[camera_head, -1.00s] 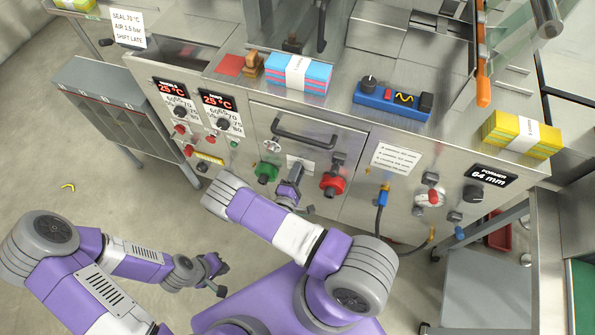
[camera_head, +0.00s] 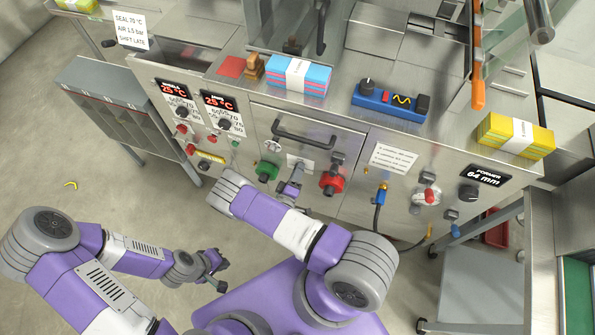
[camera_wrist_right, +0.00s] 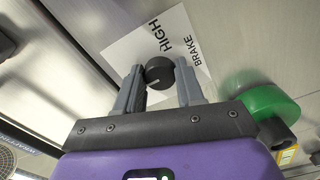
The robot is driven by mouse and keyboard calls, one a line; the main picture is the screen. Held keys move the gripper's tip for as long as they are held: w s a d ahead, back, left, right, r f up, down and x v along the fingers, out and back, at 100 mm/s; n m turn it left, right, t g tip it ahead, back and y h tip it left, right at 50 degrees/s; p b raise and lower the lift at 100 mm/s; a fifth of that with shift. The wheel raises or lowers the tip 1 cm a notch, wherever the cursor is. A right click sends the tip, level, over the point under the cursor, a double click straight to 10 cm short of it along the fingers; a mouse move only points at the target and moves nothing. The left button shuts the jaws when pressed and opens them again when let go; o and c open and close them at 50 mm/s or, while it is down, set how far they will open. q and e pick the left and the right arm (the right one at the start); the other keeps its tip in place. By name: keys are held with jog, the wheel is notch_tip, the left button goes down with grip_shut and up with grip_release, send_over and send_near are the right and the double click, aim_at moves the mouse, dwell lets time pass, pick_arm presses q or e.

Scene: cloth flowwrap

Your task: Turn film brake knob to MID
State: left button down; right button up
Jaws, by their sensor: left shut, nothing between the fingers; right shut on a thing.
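The film brake knob (camera_wrist_right: 160,73) is a small black round knob on a white plate (camera_wrist_right: 193,28) lettered HIGH and BRAKE. A light mark shows on the knob; its exact setting cannot be told. My right gripper (camera_wrist_right: 160,84) has its two grey fingers on either side of the knob and is shut on it. In the head view my right gripper (camera_head: 293,182) is at the white plate under the drawer handle and hides the knob. My left gripper (camera_head: 220,276) is shut and empty, low over the floor, away from the machine.
A green knob (camera_head: 266,171) and a red knob (camera_head: 330,183) flank the brake plate closely. A drawer handle (camera_head: 304,133) sits above. A blue hose fitting (camera_head: 381,194) and another red-and-silver control (camera_head: 428,196) are further right. The floor around my left gripper is clear.

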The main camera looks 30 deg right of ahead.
jog(key=shift+a, duration=0.1)
dwell(0.3)
jog(key=o, duration=1)
jog(key=shift+o, duration=0.2)
jog(key=p+v, duration=0.1)
jog(key=v, duration=0.6)
jog(key=shift+s+a, duration=0.15)
jog(key=shift+s, duration=0.05)
jog(key=shift+s, duration=0.1)
